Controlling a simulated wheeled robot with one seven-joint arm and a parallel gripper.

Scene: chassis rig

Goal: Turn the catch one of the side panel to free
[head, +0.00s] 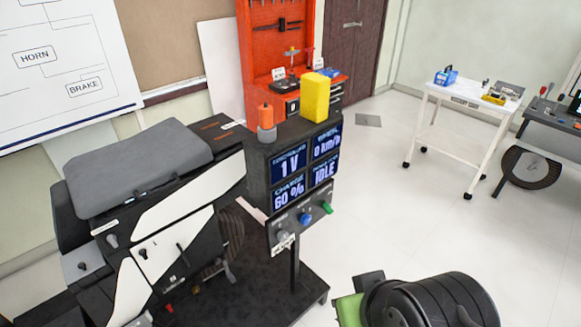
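The chassis rig stands at the left. Its white side panel (165,257) is on the side facing me, below another long white cover (190,198). A small dark catch (143,253) sits at the panel's left part and another dark catch (180,247) at its right. Which one is catch one, and whether either is turned, is too small to tell. Dark round knobs (112,240) sit on the black body to the left. A black rounded part of my arm (430,300) shows at the bottom right, apart from the rig. My gripper's fingers are not visible.
A display console (291,180) with an orange beacon (266,118) and a yellow block (315,97) rises at the rig's right end. A grey seat (140,165) tops the rig. A white wheeled table (465,95) stands far right. The floor between is clear.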

